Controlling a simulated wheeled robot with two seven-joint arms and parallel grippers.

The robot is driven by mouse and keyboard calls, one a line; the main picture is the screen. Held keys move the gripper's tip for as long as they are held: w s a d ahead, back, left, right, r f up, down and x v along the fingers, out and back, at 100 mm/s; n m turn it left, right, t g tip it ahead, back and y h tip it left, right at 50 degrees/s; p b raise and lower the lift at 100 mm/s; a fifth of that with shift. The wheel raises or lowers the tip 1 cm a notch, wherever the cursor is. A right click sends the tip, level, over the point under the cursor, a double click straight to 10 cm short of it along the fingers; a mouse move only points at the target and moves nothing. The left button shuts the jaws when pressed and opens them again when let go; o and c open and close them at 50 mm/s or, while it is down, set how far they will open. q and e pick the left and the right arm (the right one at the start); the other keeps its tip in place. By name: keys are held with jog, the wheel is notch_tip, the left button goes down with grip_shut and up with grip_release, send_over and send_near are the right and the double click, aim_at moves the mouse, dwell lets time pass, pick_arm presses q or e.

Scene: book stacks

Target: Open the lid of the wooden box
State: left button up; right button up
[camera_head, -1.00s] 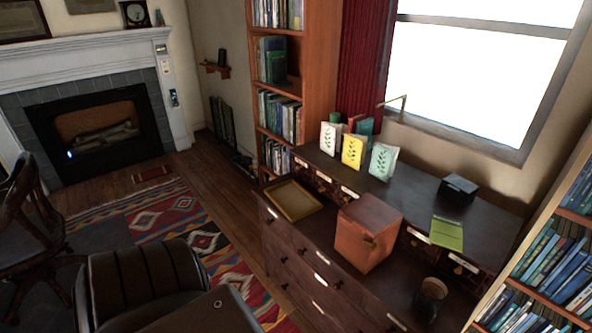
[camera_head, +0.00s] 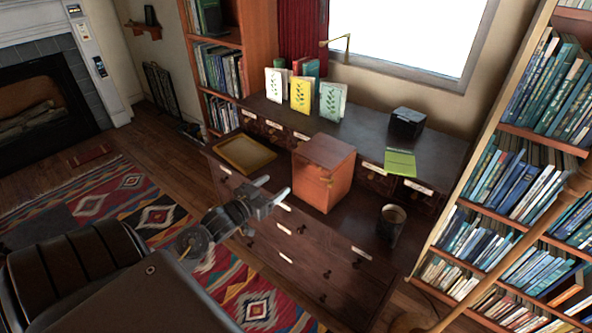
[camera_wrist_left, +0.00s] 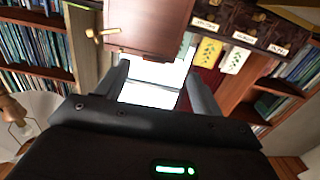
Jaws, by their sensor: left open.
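The wooden box (camera_head: 323,187) stands upright on the dark desk, with its flat brown lid (camera_head: 326,151) shut. A small dark catch shows on its orange-brown front. In the left wrist view the box (camera_wrist_left: 150,22) fills the top middle, with a brass catch (camera_wrist_left: 103,34) at its left. My left gripper (camera_head: 275,190) is open and empty, in front of the desk and left of the box, apart from it. Its two spread fingers (camera_wrist_left: 158,82) show in the left wrist view below the box. My right gripper is not in view.
A yellow tray (camera_head: 243,153) lies left of the box. A dark cup (camera_head: 391,222) and a green booklet (camera_head: 400,163) are to its right. Three cards (camera_head: 301,95) and a black box (camera_head: 407,122) stand on the raised back shelf. A bookcase (camera_head: 520,190) stands at right.

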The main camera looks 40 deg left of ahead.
pick_arm(q)
jog(key=w+r+p, duration=0.1)
jog(key=w+r, duration=0.1)
jog(key=w, duration=0.8)
jog(key=shift+w+d+r+t, duration=0.25)
jog(key=shift+w+d+t, duration=0.05)
jog(key=shift+w, duration=0.1)
